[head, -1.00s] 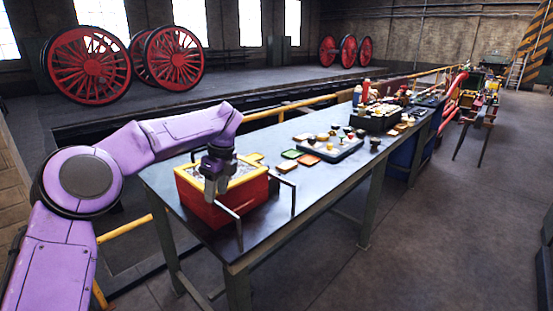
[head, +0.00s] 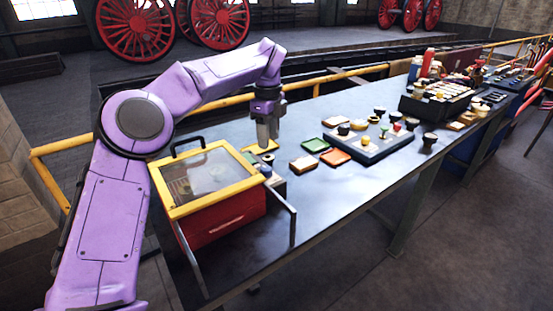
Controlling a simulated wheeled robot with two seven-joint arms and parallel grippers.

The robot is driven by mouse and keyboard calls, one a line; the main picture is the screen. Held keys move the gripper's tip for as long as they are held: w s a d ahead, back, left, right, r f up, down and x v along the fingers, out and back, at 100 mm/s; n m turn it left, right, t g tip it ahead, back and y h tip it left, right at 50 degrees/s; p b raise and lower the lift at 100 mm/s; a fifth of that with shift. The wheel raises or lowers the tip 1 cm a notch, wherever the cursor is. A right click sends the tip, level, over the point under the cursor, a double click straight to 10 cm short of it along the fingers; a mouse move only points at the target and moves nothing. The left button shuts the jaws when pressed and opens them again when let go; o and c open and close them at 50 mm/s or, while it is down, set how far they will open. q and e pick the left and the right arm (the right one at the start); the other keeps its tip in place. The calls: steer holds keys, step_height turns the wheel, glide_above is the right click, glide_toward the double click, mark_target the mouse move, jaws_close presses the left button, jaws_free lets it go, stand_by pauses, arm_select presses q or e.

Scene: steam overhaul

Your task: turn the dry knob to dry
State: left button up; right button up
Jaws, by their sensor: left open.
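A red box (head: 222,222) with a yellow-framed clear lid (head: 205,178) stands at the near left end of the dark table. A small grey part with dark and pale round knobs (head: 267,171) shows at its right side, partly hidden by the lid frame. I cannot tell which knob is the dry knob, and its marking is too small to read. My left gripper (head: 268,146) is open and points down, just beyond and above those knobs, apart from them. It holds nothing that I can see. My right gripper is not in view.
Green, orange and tan pads (head: 334,157) lie to the right of the gripper. Past them is a blue-grey tray (head: 372,150) with several knobs, then a black rack (head: 438,108). The table's front middle is clear.

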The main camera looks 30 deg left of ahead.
arm_select(q)
glide_above(266, 168)
steer(key=f, duration=0.3)
steer(key=s+f, duration=0.1)
steer(key=shift+d+f, duration=0.1)
steer(key=shift+f, duration=0.3)
steer(key=f, duration=0.2)
steer(key=w+f, duration=0.1)
steer(key=f, duration=0.1)
steer(key=shift+w+f, duration=0.15)
steer(key=shift+f, duration=0.2)
steer(key=shift+s+r, duration=0.15)
steer(key=shift+s, duration=0.1)
steer(key=c, duration=0.8)
